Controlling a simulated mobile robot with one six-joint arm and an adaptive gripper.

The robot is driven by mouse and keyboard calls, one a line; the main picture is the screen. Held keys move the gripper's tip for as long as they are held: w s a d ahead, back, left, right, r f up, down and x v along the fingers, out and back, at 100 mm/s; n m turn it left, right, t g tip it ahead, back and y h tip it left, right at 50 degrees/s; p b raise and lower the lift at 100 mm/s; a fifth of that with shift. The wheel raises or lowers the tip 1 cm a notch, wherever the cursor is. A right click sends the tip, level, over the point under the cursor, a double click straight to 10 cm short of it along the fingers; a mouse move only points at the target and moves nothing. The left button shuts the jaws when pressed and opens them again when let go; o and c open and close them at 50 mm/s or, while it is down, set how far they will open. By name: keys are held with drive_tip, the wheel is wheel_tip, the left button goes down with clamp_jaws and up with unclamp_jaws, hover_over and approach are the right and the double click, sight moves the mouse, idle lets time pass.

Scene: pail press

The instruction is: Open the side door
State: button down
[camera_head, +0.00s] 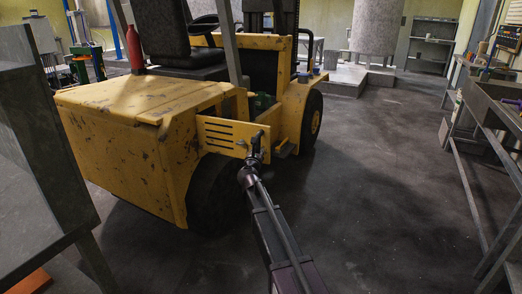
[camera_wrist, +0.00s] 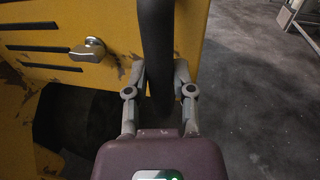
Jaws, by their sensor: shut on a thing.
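The side door (camera_head: 222,137) is a scuffed yellow panel with dark slots on the flank of a yellow forklift (camera_head: 140,120). In the wrist view the door (camera_wrist: 120,20) fills the upper left, with a small silver latch (camera_wrist: 88,48) left of my gripper. A thick dark upright handle (camera_wrist: 155,35) stands at the door's right part. My gripper (camera_wrist: 161,75) is shut on this handle, one finger on each side. In the head view my gripper (camera_head: 256,150) is small and dark at the door's right end. How far the door stands off the body is hard to tell.
The forklift's dark wheel (camera_head: 215,195) is just below the door. A grey metal structure (camera_head: 35,140) stands close at left. A workbench (camera_head: 490,110) runs along the right. The dark floor (camera_head: 385,170) between forklift and bench is clear.

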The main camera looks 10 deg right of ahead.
drive_tip(key=shift+s+a, duration=0.1)
drive_tip(key=shift+a, duration=0.2)
drive_tip(key=shift+s+a, duration=0.6)
drive_tip(key=shift+s, duration=0.05)
drive_tip(key=shift+c, duration=2)
unclamp_jaws()
drive_tip(key=shift+d, duration=0.1)
drive_tip(key=shift+s, duration=0.1)
drive_tip(key=v, duration=1.2)
